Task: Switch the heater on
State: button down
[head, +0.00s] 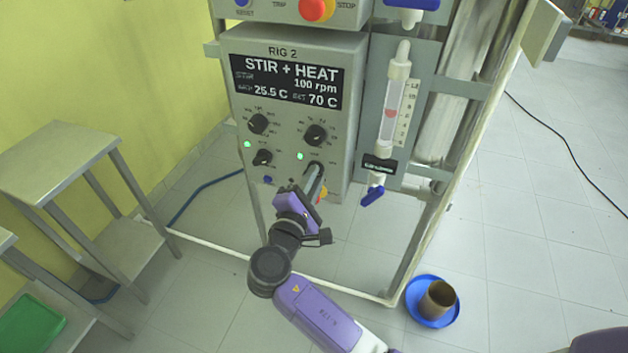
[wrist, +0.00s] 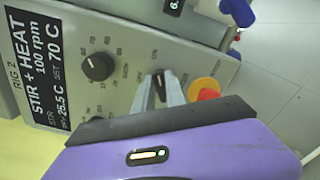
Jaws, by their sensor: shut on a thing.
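The control box (head: 350,70) reads RIG 2, STIR + HEAT, 100 rpm, 25.5 C and SET 70 C on its dark display (head: 287,82). Below are two round black knobs, left (head: 258,124) and right (head: 316,135), and a small black switch (head: 262,157) at lower left. My gripper (head: 316,169) reaches the lower right of the panel. In the wrist view its fingers (wrist: 167,92) are shut on a small black switch knob (wrist: 159,85), below the right round knob (wrist: 97,66). A green lamp (head: 300,156) beside this switch is lit, as is the left lamp (head: 247,144).
A red button on a yellow base (wrist: 205,88) sits just below the gripped switch. A tube with a scale (head: 393,112) and a blue-handled valve (head: 373,195) stand at the right. A blue dish (head: 413,303) with a brown cup (head: 438,299) is on the floor.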

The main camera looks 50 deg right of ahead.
dwell(0.4)
jog(key=c, duration=1.4)
grip_release()
jog(key=shift+a, duration=0.15)
jog(key=v, duration=0.7)
jog(key=shift+s+a+b, duration=0.15)
jog(key=shift+a+b, duration=0.15)
jog(key=shift+b, duration=0.05)
